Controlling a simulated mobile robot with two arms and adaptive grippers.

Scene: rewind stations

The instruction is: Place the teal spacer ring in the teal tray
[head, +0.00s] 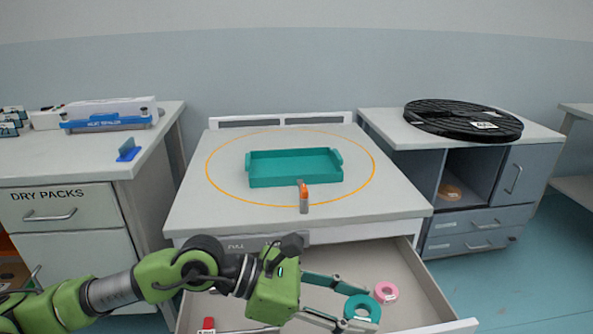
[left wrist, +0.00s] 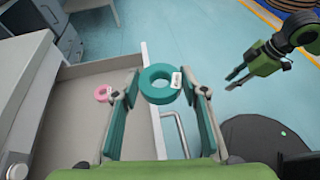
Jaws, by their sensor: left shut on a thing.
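The teal spacer ring (head: 361,299) is held between the fingertips of my left gripper (head: 359,308), over the right part of the open drawer. In the left wrist view the ring (left wrist: 158,98) has a white label and sits between the two fingers of my left gripper (left wrist: 162,88). The teal tray (head: 295,168) lies on the middle worktop, inside an orange circle, behind and above the gripper in the head view. It looks empty. My right gripper (left wrist: 235,79) shows in the left wrist view only, with fingers apart and nothing between them.
A pink ring (head: 386,292) and a red item (head: 208,324) lie in the drawer (head: 415,290). Side counters hold a heat sealer (head: 108,115) and a black disc (head: 463,120). The worktop around the tray is mostly clear.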

